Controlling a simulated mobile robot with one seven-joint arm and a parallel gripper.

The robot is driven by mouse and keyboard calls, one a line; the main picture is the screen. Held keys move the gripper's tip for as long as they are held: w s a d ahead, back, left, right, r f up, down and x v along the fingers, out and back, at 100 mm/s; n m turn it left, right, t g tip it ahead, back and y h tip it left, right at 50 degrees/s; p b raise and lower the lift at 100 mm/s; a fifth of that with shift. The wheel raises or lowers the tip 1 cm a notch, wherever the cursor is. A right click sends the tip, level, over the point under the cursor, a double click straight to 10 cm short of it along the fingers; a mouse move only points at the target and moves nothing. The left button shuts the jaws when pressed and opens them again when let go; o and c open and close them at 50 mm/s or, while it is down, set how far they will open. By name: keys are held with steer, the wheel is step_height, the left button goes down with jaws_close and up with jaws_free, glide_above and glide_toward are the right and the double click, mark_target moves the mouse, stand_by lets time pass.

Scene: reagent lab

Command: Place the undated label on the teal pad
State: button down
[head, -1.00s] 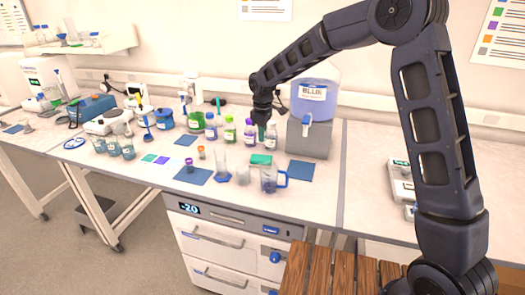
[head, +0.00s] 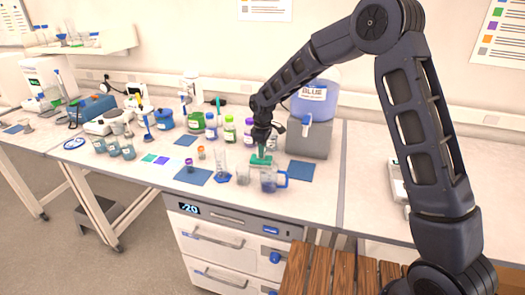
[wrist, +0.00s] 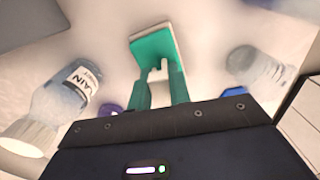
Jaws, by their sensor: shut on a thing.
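My gripper (head: 262,151) points down over the pad. In the wrist view its teal fingers (wrist: 160,78) are shut on a small whitish piece (wrist: 157,70), which seems to be the label. No writing on it can be read. I cannot tell whether it touches the pad.
A dispenser on a grey stand (head: 309,141) is behind right. A labelled bottle (wrist: 68,92) stands near my gripper. A blue mat (head: 300,171) at right is bare.

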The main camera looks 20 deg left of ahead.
steer(key=shift+f, duration=0.1)
steer(key=c, duration=1.3)
jaws_free()
step_height(320, 180, up, 12)
